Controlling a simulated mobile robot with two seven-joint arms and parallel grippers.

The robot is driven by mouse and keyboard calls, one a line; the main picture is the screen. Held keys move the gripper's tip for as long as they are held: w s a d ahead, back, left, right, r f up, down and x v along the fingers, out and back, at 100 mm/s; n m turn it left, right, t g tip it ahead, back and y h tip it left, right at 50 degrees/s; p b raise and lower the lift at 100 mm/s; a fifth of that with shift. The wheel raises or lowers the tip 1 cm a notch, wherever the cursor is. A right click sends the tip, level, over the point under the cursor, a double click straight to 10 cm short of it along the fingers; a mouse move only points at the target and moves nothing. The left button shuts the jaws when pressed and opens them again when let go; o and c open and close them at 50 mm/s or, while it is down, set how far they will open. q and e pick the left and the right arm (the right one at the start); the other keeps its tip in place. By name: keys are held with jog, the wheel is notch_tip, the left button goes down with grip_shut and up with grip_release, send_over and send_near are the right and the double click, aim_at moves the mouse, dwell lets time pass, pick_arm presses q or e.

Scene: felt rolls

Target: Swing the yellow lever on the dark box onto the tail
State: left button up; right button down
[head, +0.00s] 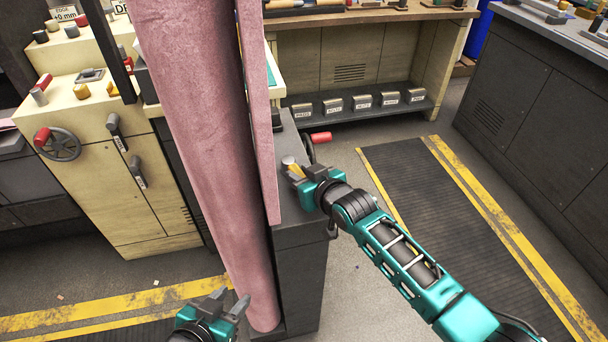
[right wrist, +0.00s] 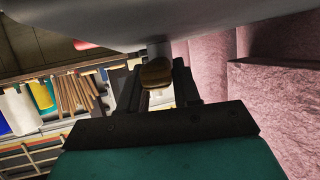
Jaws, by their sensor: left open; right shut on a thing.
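A tall pink felt roll (head: 195,150) stands tilted in the head view, with its flat tail (head: 258,110) hanging along its right side. The dark box (head: 301,265) stands just right of the roll. My right gripper (head: 294,173) is shut on the yellow lever (head: 297,170) at the top of the box, right of the tail's edge. In the right wrist view the lever's brownish-yellow end (right wrist: 155,73) sits between the fingers; the rest of the lever is mostly hidden. My left gripper (head: 232,303) is open and empty, low beside the roll's lower end.
A red-handled crank (head: 320,137) sticks out just behind my right gripper. A cream machine with a handwheel (head: 58,144) stands at left. A workbench (head: 380,50) with labelled bins is at the back. The floor mat (head: 440,190) at right is clear apart from my arm above it.

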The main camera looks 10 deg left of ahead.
dwell(0.4)
jog(key=c, duration=0.9)
grip_release()
jog(key=p+v, duration=0.2)
jog(key=v, duration=1.1)
jog(key=shift+p, duration=0.3)
jog(key=s+d+f+m+h, duration=0.1)
jog(key=s+d+f+h, duration=0.1)
jog(key=s+d+f, duration=0.2)
jog(key=s+d+f+m+h, duration=0.2)
jog(key=s+d+f, duration=0.2)
jog(key=s+d, duration=0.2)
jog(key=s+d+f+m+h, duration=0.2)
jog(key=s+d+f, duration=0.2)
jog(key=s+d, duration=0.2)
jog(key=shift+d, duration=0.8)
